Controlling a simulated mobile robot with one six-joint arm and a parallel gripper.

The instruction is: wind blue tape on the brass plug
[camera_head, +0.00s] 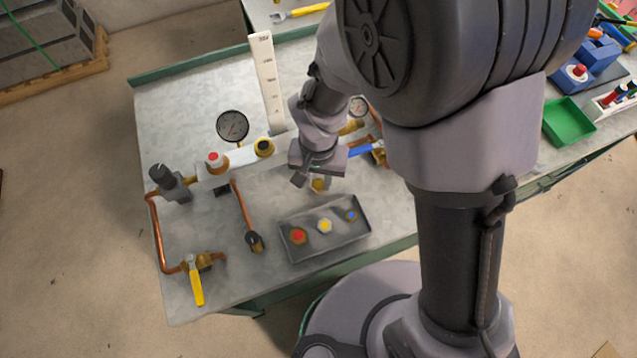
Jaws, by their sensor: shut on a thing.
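My gripper (314,176) is above the table, behind the grey tray (309,255). It is shut on a small brass piece (318,185), which looks like the brass plug and shows just below the jaws. The jaws hide part of it. In the tray lie three small round pieces: one with a red top (298,236), one yellow and pale (324,226), and one with a blue top (351,215) at the right end. I cannot tell whether the blue is tape. The gripper is apart from the blue-topped piece.
A pipe assembly with a red-capped fitting (213,160), a gauge (233,126) and a yellow-handled valve (196,285) fills the table's left side. A tall white scale (266,80) stands behind. A blue handle (361,150) is right of the gripper. A green bin (569,122) is far right.

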